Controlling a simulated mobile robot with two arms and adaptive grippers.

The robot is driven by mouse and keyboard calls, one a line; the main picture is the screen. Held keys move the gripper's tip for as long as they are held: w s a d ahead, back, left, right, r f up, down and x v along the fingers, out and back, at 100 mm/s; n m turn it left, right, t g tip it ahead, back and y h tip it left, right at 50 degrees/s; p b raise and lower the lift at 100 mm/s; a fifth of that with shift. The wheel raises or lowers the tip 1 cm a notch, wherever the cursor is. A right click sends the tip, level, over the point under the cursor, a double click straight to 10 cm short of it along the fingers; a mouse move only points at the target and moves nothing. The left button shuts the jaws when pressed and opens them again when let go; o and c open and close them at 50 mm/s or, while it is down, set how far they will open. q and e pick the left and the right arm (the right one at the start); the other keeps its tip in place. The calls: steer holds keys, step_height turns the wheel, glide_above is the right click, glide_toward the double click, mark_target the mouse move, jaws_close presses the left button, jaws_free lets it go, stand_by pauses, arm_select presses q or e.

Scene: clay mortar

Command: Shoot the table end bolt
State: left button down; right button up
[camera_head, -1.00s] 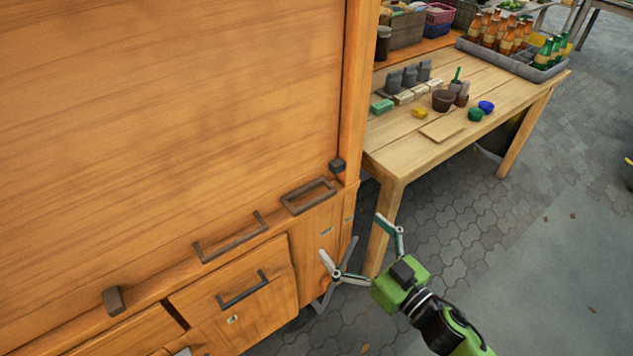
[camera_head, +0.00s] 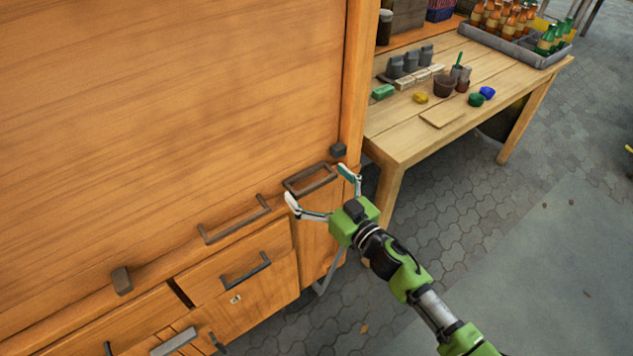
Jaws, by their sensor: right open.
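A large wooden cabinet (camera_head: 180,110) fills the left. On its ledge near the right corner lies a dark rectangular metal loop (camera_head: 296,191), with a small dark block (camera_head: 338,150) just above it on the panel edge. I cannot tell for sure which of these is the bolt. My right gripper (camera_head: 318,187) is open, its two fingers spread in front of the loop's right part. One fingertip is below the loop and the other beside its right end. I cannot tell whether they touch it. Nothing is between the fingers that is clearly held. My left gripper is not in view.
A bar handle (camera_head: 235,220) and another dark block (camera_head: 122,281) sit along the ledge, above drawers with handles (camera_head: 246,268). A wooden table (camera_head: 400,145) with pots, sponges and a bottle tray (camera_head: 500,45) stands to the right. Paved floor (camera_head: 480,220) is clear.

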mark_target(336, 175)
steer(key=c, duration=1.5)
steer(key=shift+o, duration=0.2)
steer(key=shift+w+d+p, duration=0.2)
steer(key=shift+w+d, duration=0.55)
steer(key=shift+d, duration=0.3)
steer(key=shift+w+d+p, duration=0.15)
steer(key=shift+w+d, duration=0.6)
steer(key=shift+d, duration=0.3)
steer(key=o, duration=1.5)
steer(key=shift+d, duration=0.15)
steer(key=shift+c, duration=0.2)
steer(key=v, duration=1.2)
